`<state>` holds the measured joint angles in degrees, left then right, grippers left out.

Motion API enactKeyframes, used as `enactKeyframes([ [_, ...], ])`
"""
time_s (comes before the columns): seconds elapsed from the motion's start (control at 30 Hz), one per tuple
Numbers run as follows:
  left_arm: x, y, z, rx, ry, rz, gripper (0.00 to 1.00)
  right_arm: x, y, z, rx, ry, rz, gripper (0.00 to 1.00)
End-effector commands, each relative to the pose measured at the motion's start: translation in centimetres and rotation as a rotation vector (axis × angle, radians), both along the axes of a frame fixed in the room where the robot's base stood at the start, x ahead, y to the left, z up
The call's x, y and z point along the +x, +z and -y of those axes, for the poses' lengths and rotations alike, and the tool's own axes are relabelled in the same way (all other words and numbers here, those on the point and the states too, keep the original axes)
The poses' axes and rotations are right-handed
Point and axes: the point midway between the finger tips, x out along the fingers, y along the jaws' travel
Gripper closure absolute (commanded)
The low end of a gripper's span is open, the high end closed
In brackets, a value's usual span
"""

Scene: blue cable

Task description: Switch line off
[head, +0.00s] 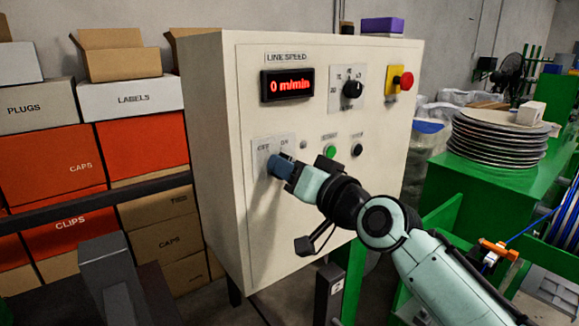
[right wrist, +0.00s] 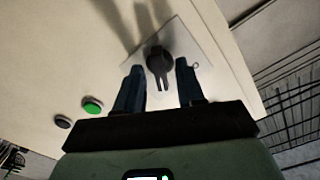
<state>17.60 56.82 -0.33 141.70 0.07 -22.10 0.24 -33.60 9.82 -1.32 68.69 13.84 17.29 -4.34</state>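The control cabinet (head: 215,130) stands in the middle of the head view. Its OFF/ON switch plate (head: 262,150) is low on the left of the front panel. My right gripper (head: 275,164) is at this plate and hides the knob in the head view. In the right wrist view the black switch knob (right wrist: 160,64) sits between the two dark fingertips, with a gap on each side. The right gripper (right wrist: 159,72) is open. The line speed display (head: 287,85) reads 0 m/min in red. My left gripper is not in view.
A black dial (head: 353,90), a red stop button (head: 406,81) on yellow and a green button (head: 330,151) are on the same panel. Stacked boxes (head: 50,160) stand at the left. A green bench (head: 480,190) with stacked discs (head: 497,140) is at the right.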

Motion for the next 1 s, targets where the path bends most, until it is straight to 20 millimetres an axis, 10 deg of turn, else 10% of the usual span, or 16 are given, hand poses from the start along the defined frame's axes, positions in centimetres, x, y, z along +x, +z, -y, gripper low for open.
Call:
enactKeyframes([
  [0.17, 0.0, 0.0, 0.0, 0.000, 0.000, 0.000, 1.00, 0.0, -0.1, 0.0, 0.000, 0.000, 0.000, 0.62],
  [0.3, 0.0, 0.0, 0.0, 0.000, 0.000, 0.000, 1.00, 0.0, -0.1, 0.0, -0.001, 0.000, -0.001, 1.00],
  [1.0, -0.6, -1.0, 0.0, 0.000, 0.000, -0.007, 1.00, 0.0, -0.3, 0.0, -0.184, 0.001, 0.130, 1.00],
])
